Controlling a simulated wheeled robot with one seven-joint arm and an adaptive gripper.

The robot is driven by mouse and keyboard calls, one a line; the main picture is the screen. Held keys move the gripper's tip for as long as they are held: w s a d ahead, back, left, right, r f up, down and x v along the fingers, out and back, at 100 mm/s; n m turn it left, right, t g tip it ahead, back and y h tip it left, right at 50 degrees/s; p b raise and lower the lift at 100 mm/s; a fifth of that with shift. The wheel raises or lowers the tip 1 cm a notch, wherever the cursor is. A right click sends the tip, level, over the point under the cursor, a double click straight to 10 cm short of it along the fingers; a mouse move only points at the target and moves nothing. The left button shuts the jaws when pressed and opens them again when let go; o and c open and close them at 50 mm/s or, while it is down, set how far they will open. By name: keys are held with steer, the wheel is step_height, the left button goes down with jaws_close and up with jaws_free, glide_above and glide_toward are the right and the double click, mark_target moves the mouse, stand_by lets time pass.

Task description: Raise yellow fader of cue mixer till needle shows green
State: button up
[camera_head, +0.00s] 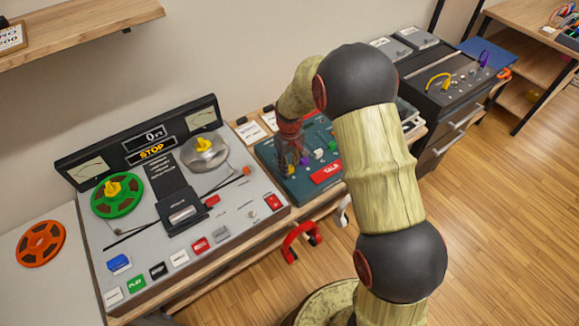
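The cue mixer (273,157) is a teal panel with a red TALK button (325,173), right of the tape machine. The yellow fader (291,170) shows as a small knob near the mixer's left front. Purple (304,161), white (318,154) and green (333,145) knobs stand in a row to its right. My gripper (291,157) is over the mixer's left part, close to the yellow fader; I cannot tell whether they touch. Its fingers are dark, small and blurred against the panel. No needle meter shows on the mixer; my arm hides part of its back.
A tape machine (240,207) with green (117,195) and grey (204,153) reels and two dial meters fills the left bench. Red headphones (301,241) hang at the bench front. A black cabinet (447,90) with cables stands right. Wooden floor is open at right.

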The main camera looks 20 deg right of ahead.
jaws_close()
stand_by(0.4)
steer(key=w, duration=0.1)
steer(key=w+a, duration=0.1)
steer(key=w, duration=0.1)
steer(key=w+p, duration=0.1)
steer(key=w, duration=0.1)
steer(key=shift+a, duration=0.3)
steer(key=o, duration=0.6)
jaws_free()
steer(key=shift+s, duration=0.1)
steer(key=shift+c, duration=0.2)
